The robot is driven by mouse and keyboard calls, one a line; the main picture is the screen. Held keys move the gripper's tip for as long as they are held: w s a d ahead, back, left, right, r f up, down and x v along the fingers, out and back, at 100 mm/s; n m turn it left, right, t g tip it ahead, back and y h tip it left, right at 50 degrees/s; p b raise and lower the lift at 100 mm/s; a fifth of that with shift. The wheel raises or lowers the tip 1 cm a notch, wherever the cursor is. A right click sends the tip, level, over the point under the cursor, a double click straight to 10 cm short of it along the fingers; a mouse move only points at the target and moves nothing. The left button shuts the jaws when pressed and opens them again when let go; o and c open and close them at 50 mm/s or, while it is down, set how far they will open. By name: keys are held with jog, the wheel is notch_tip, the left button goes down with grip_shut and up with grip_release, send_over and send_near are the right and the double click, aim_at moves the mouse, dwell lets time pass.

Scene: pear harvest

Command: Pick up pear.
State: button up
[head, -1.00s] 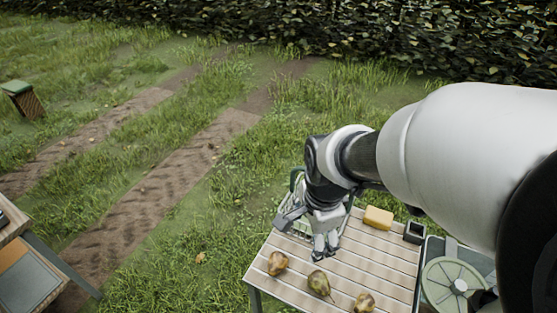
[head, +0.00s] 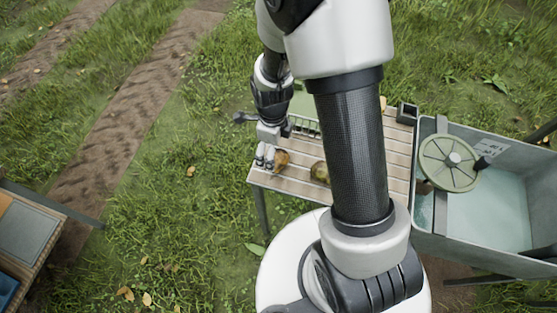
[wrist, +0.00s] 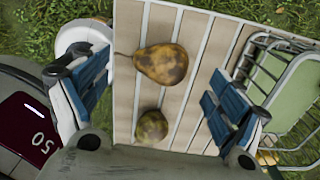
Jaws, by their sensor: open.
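Pears lie on a slatted wooden table (head: 285,183). A brown pear (head: 281,160) is near its left end, and a greener pear (head: 320,172) lies to the right, partly behind my arm. In the wrist view the brown mottled pear (wrist: 162,63) lies on its side with its stem to the left. The greener pear (wrist: 152,126) sits below it, near the gripper's body. My gripper (head: 265,155) is open and empty, above the table's left end beside the brown pear. In the wrist view the fingers (wrist: 155,92) stand wide on either side of the pears.
A wire rack with a green panel (wrist: 293,90) stands along the table's far side. A dark open box (head: 407,112) is at the far right corner. A grey water trough (head: 490,215) with a green wheel (head: 449,162) adjoins the right end. Grass lies left of the table.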

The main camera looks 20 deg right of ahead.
aim_at(275, 159)
jog(key=shift+w+d+f+b, duration=0.1)
jog(key=shift+f+b, duration=0.6)
jog(key=shift+f, duration=1.1)
jog(key=shift+w+f+b, duration=0.1)
jog(key=shift+f+b, duration=0.55)
jog(key=shift+f, duration=1.15)
jog(key=shift+s, duration=0.1)
jog(key=shift+c, duration=0.2)
jog(key=c, duration=1.2)
